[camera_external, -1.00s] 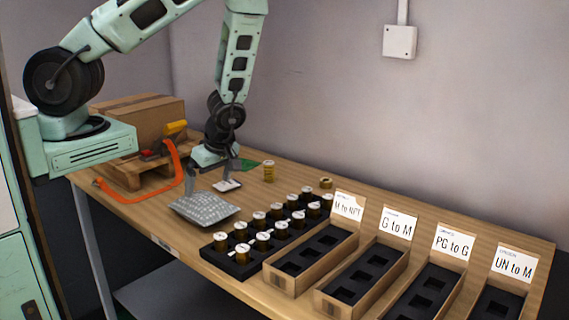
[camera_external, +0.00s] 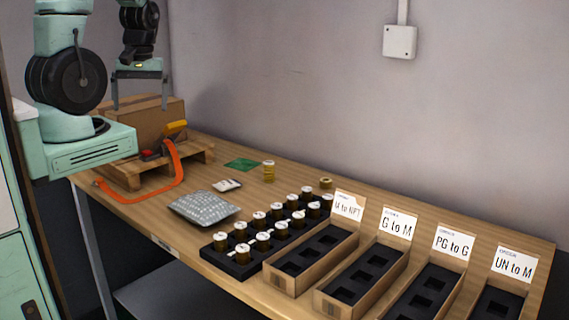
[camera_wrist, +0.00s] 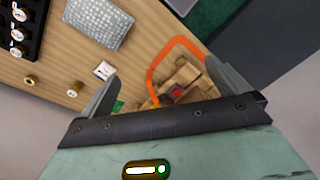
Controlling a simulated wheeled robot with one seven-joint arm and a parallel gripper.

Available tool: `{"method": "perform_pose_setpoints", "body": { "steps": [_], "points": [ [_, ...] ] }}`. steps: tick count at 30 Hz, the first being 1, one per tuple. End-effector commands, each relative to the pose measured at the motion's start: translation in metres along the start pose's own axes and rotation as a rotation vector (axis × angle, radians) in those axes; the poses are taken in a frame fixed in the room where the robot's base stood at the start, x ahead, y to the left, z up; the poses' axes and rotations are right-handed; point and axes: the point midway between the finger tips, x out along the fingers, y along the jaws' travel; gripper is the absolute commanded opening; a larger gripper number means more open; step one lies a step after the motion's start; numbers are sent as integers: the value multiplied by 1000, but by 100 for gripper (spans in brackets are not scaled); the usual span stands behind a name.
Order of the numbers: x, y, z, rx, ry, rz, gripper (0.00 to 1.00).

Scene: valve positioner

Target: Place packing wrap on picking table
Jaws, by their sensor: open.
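The packing wrap is a grey, bubbled packet (camera_external: 204,208) lying flat on the wooden picking table (camera_external: 270,190), left of the black tray of fittings. It also shows in the wrist view (camera_wrist: 97,25) at the top. My gripper (camera_external: 142,103) is raised at the upper left, in front of or above the cardboard box, well away from the wrap. Its two fingers are spread with nothing between them. In the wrist view the fingers (camera_wrist: 165,90) are wide apart too.
A cardboard box (camera_external: 140,122) stands on a small pallet (camera_external: 195,152) with an orange strap (camera_external: 172,172). A small white packet (camera_external: 227,185), a green card (camera_external: 243,164) and a brass fitting (camera_external: 268,171) lie mid-table. Several labelled boxes (camera_external: 312,272) stand at right.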

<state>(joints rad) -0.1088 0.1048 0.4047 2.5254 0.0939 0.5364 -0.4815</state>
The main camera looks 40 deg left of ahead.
Motion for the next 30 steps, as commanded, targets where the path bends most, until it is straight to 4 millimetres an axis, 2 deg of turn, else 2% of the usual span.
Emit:
{"method": "perform_pose_setpoints", "body": {
  "steps": [1,3,7,11,20,23,30],
  "points": [
    [-10,-20,-1,32,6,20,100],
    [-21,-41,0,101,13,34,100],
    [-33,-66,4,189,23,47,100],
    [-38,-76,7,231,28,50,100],
    [-38,-76,7,237,28,50,100],
    [-28,-75,7,236,28,50,100],
    [23,-70,8,235,27,51,100]
  ]
}}
